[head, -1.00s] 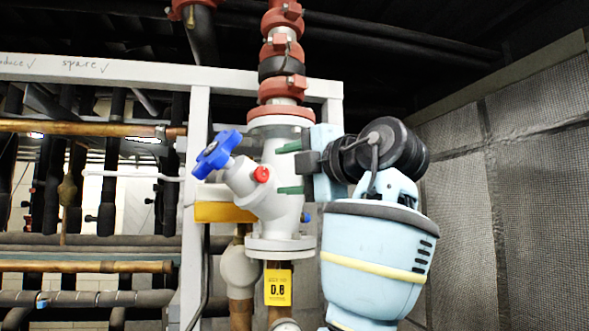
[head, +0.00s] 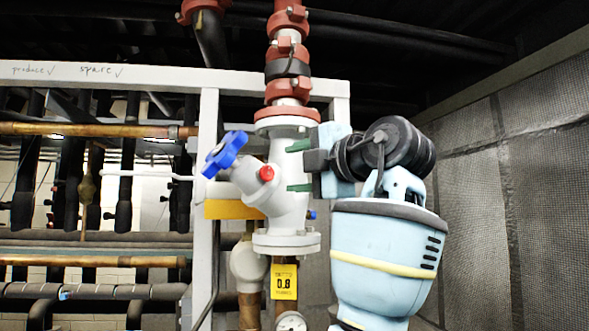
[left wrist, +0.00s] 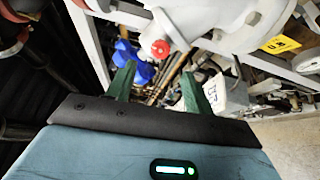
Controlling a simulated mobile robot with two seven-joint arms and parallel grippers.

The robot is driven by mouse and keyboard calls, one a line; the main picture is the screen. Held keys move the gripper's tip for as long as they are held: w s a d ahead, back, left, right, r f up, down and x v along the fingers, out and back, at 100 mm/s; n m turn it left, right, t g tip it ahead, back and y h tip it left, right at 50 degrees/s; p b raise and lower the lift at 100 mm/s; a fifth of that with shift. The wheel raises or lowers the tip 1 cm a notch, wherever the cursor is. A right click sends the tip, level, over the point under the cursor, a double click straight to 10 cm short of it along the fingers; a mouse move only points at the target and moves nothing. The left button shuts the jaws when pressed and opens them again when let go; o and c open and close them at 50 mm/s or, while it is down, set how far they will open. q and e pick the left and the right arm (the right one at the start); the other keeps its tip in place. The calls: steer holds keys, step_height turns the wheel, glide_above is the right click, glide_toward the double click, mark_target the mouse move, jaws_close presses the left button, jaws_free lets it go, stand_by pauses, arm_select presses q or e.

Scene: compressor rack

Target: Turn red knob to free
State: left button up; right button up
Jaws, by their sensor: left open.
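The red knob (head: 266,173) is a small round cap on the side of the white valve body (head: 288,205), just right of the blue handwheel (head: 224,154). My left gripper (head: 298,166) is open and empty. Its two green fingers lie one above the other, just right of the knob in the head view, apart from it. In the left wrist view the knob (left wrist: 160,48) shows beyond and between the fingertips of the gripper (left wrist: 158,71), with the blue handwheel (left wrist: 130,57) behind. Any marking for the knob's position is too small to tell. My right gripper is not in view.
A red-clamped pipe (head: 287,50) rises above the valve. A yellow tag (head: 284,282) hangs below it, with a gauge (head: 291,322) underneath. A white frame (head: 207,120) and several pipes stand to the left. A mesh-like wall (head: 530,200) is at the right.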

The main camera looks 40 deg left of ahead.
mark_target(269, 174)
arm_select(q)
steer(key=a+m, duration=0.2)
steer(key=w+a+m, duration=0.1)
steer(key=a+m, duration=0.1)
steer(key=a, duration=0.1)
steer(key=w+a+m+p, duration=0.1)
steer(key=a+m, duration=0.1)
steer(key=a, duration=0.1)
steer(key=shift+w+a, duration=0.15)
steer(key=shift+a, duration=0.2)
steer(key=shift+m, duration=0.3)
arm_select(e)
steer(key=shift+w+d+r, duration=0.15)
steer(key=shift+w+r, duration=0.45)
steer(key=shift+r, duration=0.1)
arm_select(q)
steer(key=shift+f, duration=0.1)
